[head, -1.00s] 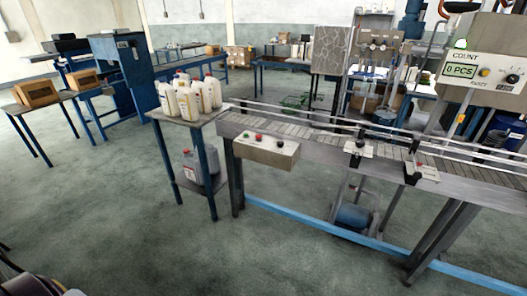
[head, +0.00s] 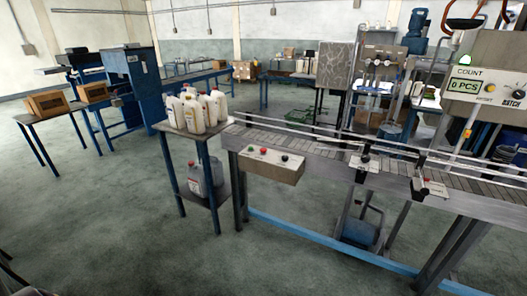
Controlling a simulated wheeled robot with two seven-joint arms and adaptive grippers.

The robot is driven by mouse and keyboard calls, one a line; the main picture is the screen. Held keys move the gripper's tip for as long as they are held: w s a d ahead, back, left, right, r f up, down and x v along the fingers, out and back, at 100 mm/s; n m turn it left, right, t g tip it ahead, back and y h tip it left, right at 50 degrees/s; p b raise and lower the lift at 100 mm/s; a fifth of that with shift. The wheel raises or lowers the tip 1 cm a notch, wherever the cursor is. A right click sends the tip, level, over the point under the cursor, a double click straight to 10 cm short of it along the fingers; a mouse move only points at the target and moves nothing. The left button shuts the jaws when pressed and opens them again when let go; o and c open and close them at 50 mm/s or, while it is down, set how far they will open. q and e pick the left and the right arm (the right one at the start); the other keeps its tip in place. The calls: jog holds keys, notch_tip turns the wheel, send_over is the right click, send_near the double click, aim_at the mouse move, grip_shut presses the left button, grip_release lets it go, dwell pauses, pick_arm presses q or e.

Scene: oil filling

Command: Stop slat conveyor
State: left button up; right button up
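The slat conveyor (head: 325,150) runs from the middle of the head view to the right edge, with grey slats between thin guide rails. A beige control box (head: 272,164) hangs on its near side at the left end. On the box are a red button (head: 285,157) and a dark button (head: 263,151). Farther right are a small panel with a black knob (head: 365,160) and another with a red button (head: 427,181). Whether the slats are moving cannot be told. Neither gripper shows in the head view.
A counter box reading "0 PCS" (head: 467,85) is at upper right. Boxes (head: 47,103) sit at left. The floor in front is clear.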

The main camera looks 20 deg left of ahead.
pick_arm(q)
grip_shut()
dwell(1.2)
